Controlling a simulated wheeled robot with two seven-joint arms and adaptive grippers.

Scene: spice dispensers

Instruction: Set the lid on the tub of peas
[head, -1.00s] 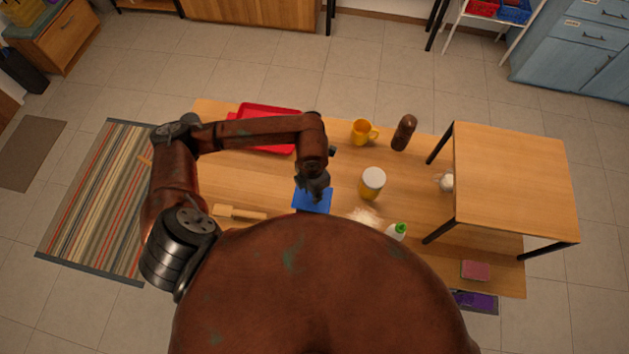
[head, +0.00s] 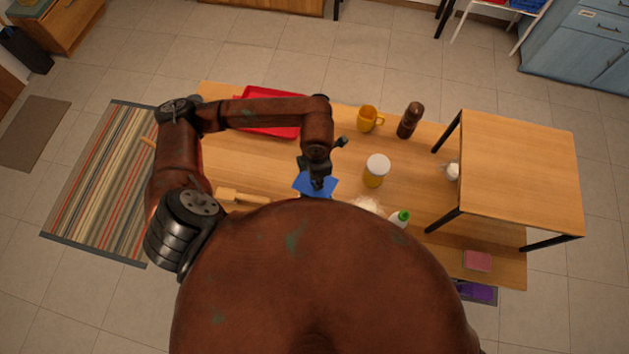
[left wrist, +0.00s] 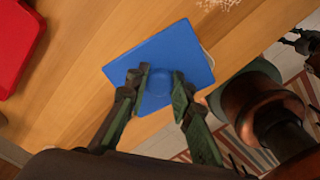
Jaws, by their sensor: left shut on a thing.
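A blue square lid (left wrist: 185,45) with a round knob shows in the left wrist view. My left gripper (left wrist: 160,88) has a finger on each side of the knob and is shut on it. In the head view the lid (head: 312,184) is partly covered by my left gripper (head: 318,186), near the front of the table. A pale curved edge shows under the lid's right side in the left wrist view; I cannot tell whether it is the tub of peas. The tub is not clearly visible elsewhere.
A yellow jar with a white top (head: 375,171) stands right of the lid. Behind are a yellow mug (head: 368,119), a brown shaker (head: 410,120) and a red tray (head: 270,128). A green-capped bottle (head: 399,218) and a raised wooden stand (head: 515,170) are to the right.

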